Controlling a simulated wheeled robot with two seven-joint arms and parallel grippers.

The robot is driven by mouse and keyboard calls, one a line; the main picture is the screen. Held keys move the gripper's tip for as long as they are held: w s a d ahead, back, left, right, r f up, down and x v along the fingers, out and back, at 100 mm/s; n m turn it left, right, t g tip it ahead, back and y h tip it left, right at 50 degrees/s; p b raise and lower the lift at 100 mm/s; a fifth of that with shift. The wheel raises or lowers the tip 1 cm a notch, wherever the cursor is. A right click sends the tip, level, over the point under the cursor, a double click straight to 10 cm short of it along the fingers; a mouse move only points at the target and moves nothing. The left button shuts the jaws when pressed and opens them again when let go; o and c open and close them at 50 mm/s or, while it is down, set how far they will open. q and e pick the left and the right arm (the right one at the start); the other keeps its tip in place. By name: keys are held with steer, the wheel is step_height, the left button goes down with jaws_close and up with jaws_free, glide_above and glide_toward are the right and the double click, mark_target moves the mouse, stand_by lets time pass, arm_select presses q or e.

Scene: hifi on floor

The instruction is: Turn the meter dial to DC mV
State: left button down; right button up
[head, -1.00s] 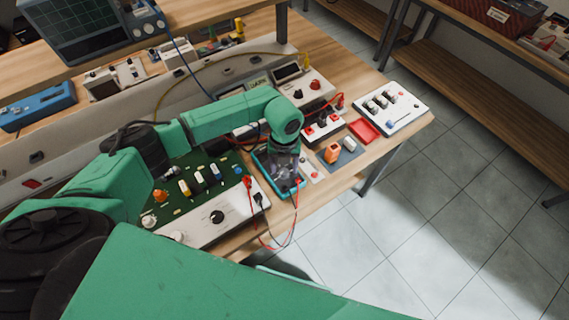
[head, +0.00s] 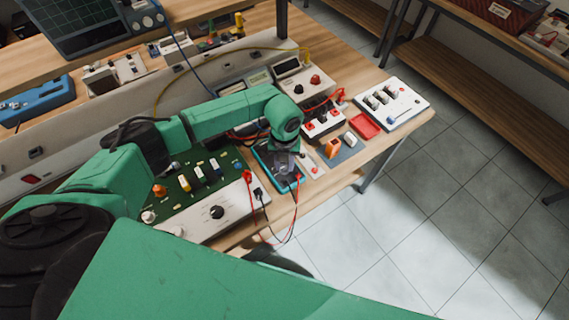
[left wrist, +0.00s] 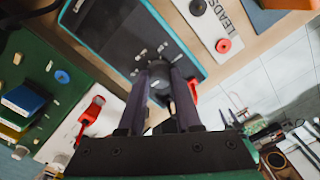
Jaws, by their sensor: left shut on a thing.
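The meter (head: 262,155) is a dark handheld unit with a teal edge, lying on the bench between the green circuit board and the small parts. In the left wrist view the meter (left wrist: 110,28) shows its dark face with small white marks around the dial. My left gripper (head: 285,168) points down over the meter. In the left wrist view its two dark fingers (left wrist: 162,75) are closed on the grey dial (left wrist: 159,80), largely hidden between them. I cannot read the dial's setting. My right gripper is not in view.
Red and black leads (head: 268,225) loop over the bench's front edge beside the meter. A green circuit board (head: 205,175) lies to the left. An orange block (head: 332,148), a red tray (head: 365,125) and a white switch panel (head: 405,108) lie to the right. Open floor is beyond.

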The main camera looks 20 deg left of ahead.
mark_target(285, 167)
arm_select(q)
steer(key=shift+w+f+m+b, duration=0.1)
steer(key=shift+f+m+b, duration=0.05)
steer(key=shift+m+b, duration=0.45)
steer(key=m+b, duration=1.1)
steer(key=shift+m+b, duration=0.3)
steer(key=shift+b, duration=0.1)
steer(key=shift+r+m+b, duration=0.2)
steer(key=shift+m+b, duration=1.45)
steer(key=shift+m, duration=0.45)
steer(key=c, duration=0.6)
jaws_free()
step_height(285, 167, up, 15)
steer(key=shift+f+b, duration=0.2)
steer(key=shift+b, duration=0.25)
